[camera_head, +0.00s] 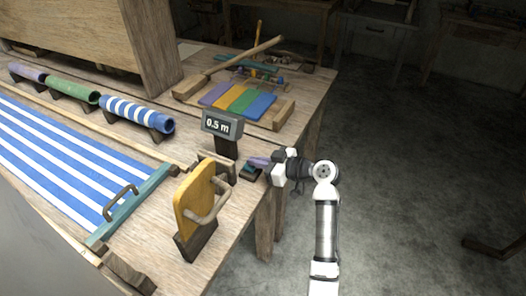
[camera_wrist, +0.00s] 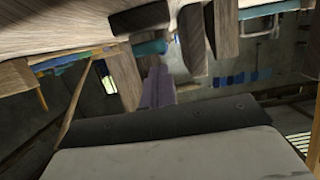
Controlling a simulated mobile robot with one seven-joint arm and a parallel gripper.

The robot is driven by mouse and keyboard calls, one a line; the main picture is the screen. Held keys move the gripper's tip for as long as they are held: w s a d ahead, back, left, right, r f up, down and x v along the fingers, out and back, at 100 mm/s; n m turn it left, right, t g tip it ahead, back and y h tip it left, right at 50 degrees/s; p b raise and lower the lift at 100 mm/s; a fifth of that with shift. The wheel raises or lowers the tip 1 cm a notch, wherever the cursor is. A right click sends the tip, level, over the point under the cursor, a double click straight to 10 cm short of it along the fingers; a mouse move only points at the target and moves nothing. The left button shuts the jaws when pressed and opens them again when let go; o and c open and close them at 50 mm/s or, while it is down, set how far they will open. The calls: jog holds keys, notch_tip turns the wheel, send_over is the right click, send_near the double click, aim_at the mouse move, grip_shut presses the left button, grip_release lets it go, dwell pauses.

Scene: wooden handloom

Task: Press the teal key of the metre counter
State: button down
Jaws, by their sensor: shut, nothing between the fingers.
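The metre counter (camera_head: 222,124) is a grey display reading "0.5 m" on a dark post at the table's right side. Its teal key (camera_head: 250,172) sits on a small dark base right of the post, near the table edge. My gripper (camera_head: 257,161) is shut and empty, its purple fingers reaching in from the right just above the key. Contact cannot be told. In the wrist view the shut fingers (camera_wrist: 158,72) point at a teal piece (camera_wrist: 150,47), which appears to be the key.
A yellow paddle with a handle (camera_head: 194,205) stands in front of the counter. Blue-striped cloth (camera_head: 65,160) lies at left, with fabric rolls (camera_head: 138,113) behind. Coloured strips (camera_head: 237,100) lie behind the counter. Open floor is at right.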

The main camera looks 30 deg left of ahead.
jog(key=shift+f, duration=0.55)
